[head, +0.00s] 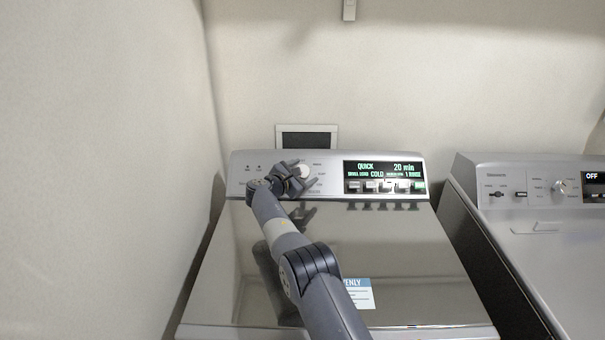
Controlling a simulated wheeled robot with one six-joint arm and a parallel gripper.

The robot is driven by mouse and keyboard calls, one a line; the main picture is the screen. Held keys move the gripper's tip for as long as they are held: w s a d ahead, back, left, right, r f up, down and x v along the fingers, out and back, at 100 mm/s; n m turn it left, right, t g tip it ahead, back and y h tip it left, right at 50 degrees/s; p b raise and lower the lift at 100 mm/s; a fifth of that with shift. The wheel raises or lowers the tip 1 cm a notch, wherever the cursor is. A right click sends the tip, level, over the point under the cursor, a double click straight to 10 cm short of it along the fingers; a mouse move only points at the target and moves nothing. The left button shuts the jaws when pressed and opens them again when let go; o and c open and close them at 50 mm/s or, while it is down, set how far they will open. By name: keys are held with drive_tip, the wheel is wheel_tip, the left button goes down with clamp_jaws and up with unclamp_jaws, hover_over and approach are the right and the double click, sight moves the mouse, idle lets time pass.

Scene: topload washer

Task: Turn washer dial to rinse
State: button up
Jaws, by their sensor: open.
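The washer (390,270) is a grey top-loader with its glossy lid closed. Its dial (304,171) is a small white round knob on the back control panel, left of the display. The display (384,170) reads QUICK, 20 min, COLD and 1 RINSE in green. My gripper (297,172) is open at the dial, with its dark fingers beside the knob and partly over it. I cannot tell whether the fingers touch it. My gripper hides part of the dial and some of the labels around it; the rest are too small to read.
A row of buttons (385,186) sits under the display. A second machine (540,250) with its own knob stands to the right, past a narrow gap. A wall rises close on the left. A blue and white label (358,293) lies on the lid.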

drive_tip(key=shift+a, duration=0.1)
drive_tip(key=b+v, duration=0.3)
drive_tip(key=v, duration=0.7)
drive_tip(key=shift+s, duration=0.35)
drive_tip(key=shift+a, duration=0.15)
drive_tip(key=d+r+n+t+y+b, duration=0.3)
drive_tip(key=d+n+t+y+b, duration=0.25)
drive_tip(key=n+b, duration=0.2)
drive_tip(key=s+f+n+y+b, duration=0.1)
drive_tip(key=n, duration=0.1)
drive_tip(key=s+d+f+n+y+b, duration=0.1)
drive_tip(key=n+y+b, duration=0.1)
drive_tip(key=s+f+n+y+b, duration=0.1)
drive_tip(key=f+n+y+b, duration=0.1)
drive_tip(key=n, duration=0.1)
drive_tip(key=shift+s+d+f+g+y, duration=0.15)
drive_tip(key=shift+d+g+y, duration=0.1)
drive_tip(key=shift+d+g, duration=0.15)
drive_tip(key=w+p, duration=0.1)
drive_tip(key=w, duration=0.2)
drive_tip(key=w+p, duration=0.1)
drive_tip(key=w, duration=0.3)
drive_tip(key=w+a+p, duration=0.1)
drive_tip(key=w, duration=0.2)
drive_tip(key=shift+w+p, duration=0.3)
drive_tip(key=shift+c, duration=0.5)
